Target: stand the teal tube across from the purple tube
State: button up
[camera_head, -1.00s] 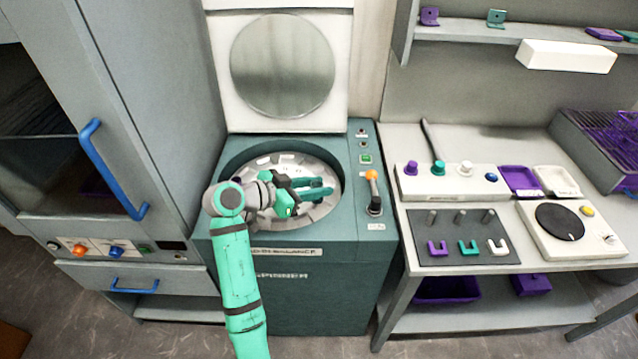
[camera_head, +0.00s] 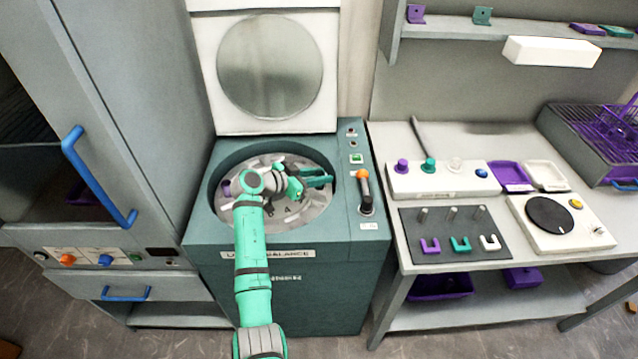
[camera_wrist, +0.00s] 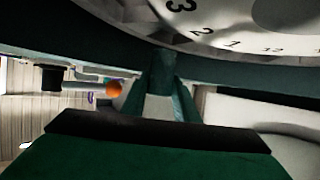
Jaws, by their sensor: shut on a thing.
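My gripper (camera_head: 318,178) reaches into the round well of the teal spinner (camera_head: 300,278), over the right side of its pale numbered rotor (camera_head: 318,212). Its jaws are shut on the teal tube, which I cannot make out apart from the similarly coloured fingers. In the wrist view the fingers (camera_wrist: 165,95) show close together, with the rotor's numbered rim (camera_wrist: 215,38) beyond them. The purple tube (camera_head: 226,188) shows as a small purple spot at the rotor's left side, across from my gripper. My forearm and wrist hide part of the rotor.
The spinner's lid (camera_head: 265,68) stands open behind the well. An orange-knobbed lever (camera_head: 364,190) rises at its right; the knob also shows in the wrist view (camera_wrist: 113,89). A grey cabinet (camera_head: 120,100) stands left, and a bench (camera_head: 415,285) with apparatus stands right.

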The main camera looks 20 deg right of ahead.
jog(key=shift+w+d+f, duration=0.2)
jog(key=shift+w+f, duration=0.15)
jog(key=shift+f, duration=0.05)
notch_tip(320, 180, down, 3)
jog(key=shift+d, duration=0.15)
jog(key=shift+s+d, duration=0.1)
jog(key=shift+a+f, duration=0.15)
jog(key=shift+a, duration=0.2)
jog(key=o, duration=1.1)
jog(key=shift+d, duration=0.1)
jog(key=shift+a+r, duration=0.2)
jog(key=v, duration=1.1)
jog(key=shift+a+r, duration=0.1)
jog(key=shift+a, duration=0.2)
